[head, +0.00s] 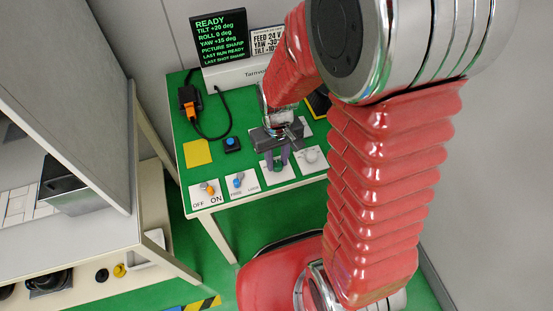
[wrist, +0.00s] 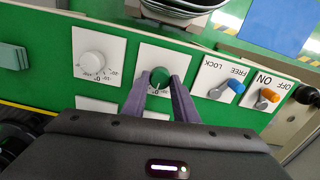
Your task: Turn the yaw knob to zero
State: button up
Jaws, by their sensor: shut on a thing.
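A green knob (wrist: 159,79) sits on a white square plate (wrist: 177,54) with a printed scale, between the fingers of my gripper (wrist: 158,95). My gripper is shut on it; in the head view my gripper (head: 277,160) points down over the same green knob (head: 278,167). A white knob (wrist: 93,63) on its own scale plate is beside it, and it also shows in the head view (head: 310,156). I cannot read which knob is yaw. The screen (head: 220,37) reads READY, TILT +20, ROLL 0, YAW +15 deg, PICTURE SHARP.
A blue FREE/LOCK lever (head: 239,182) and an orange OFF/ON lever (head: 209,188) stand left of the green knob in the head view. A blue button (head: 232,143), a yellow square (head: 197,152) and a cabled black-orange plug (head: 188,100) lie behind them.

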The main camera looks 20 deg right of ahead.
aim_at(277, 163)
jog(key=shift+n, duration=0.5)
jog(key=o, duration=1.1)
jog(key=shift+c, duration=0.2)
jog(key=shift+r, duration=0.15)
notch_tip(277, 163, up, 14)
jog(key=shift+f, duration=0.25)
